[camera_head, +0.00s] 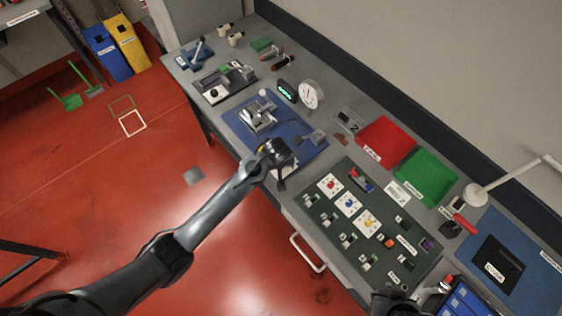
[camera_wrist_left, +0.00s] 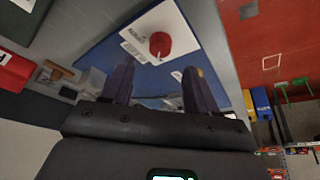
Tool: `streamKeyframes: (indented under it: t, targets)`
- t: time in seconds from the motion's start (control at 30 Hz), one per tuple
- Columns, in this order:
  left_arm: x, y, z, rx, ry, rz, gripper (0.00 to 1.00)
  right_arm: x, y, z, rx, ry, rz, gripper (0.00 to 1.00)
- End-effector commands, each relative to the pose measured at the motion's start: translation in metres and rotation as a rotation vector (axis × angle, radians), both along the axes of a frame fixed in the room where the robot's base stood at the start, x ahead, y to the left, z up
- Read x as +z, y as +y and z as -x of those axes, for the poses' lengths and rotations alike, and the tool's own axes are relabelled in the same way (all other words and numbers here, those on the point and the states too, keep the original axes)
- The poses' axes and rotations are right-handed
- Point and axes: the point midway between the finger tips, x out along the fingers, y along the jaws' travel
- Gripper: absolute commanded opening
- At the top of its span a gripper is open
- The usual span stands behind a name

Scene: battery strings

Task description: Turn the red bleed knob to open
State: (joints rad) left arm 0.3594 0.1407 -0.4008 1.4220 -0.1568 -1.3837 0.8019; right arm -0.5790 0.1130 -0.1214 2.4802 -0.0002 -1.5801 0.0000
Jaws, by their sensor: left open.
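The red knob (camera_wrist_left: 160,44) shows in the left wrist view, round, on a white plate (camera_wrist_left: 150,26) with printed labels. The plate lies over the blue mat (camera_wrist_left: 112,50). My left gripper (camera_wrist_left: 160,88) is open, its two dark fingers apart with nothing between them; the knob appears beyond the fingertips, and I see no contact. In the head view my left gripper (camera_head: 281,165) is over the near right end of the blue mat (camera_head: 238,124) and hides the knob. A dark shape at the bottom edge may be part of my right gripper (camera_head: 390,304); its fingers cannot be made out.
A round gauge (camera_head: 309,94) and a green-lit display (camera_head: 287,90) stand behind the mat. A red bin (camera_head: 385,140) and a green bin (camera_head: 426,176) are to the right. A dark panel (camera_head: 318,226) with coloured knobs and switches lies right of my left gripper.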

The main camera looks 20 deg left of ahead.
Motion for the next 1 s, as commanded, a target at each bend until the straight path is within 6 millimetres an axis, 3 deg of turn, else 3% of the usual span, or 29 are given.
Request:
streamKeyframes:
  t: [0.2, 0.4, 0.87, 1.0]
  targets:
    - [-0.033, 0.004, -0.012, 0.001, 0.003, -0.002, 0.59, 0.001, -0.001, 0.0, 0.002, -0.001, 0.005, 0.0]
    - [-0.052, 0.006, -0.02, 0.001, 0.001, -0.002, 0.59, -0.001, -0.003, 0.0, 0.006, -0.001, 0.013, 0.0]
    - [-0.06, 0.007, -0.023, 0.0, 0.0, -0.001, 0.59, -0.001, -0.003, 0.0, 0.004, 0.001, 0.009, 0.0]
    - [-0.06, 0.007, -0.023, 0.0, 0.0, -0.001, 0.41, -0.001, -0.002, 0.0, 0.001, 0.001, 0.006, 0.0]
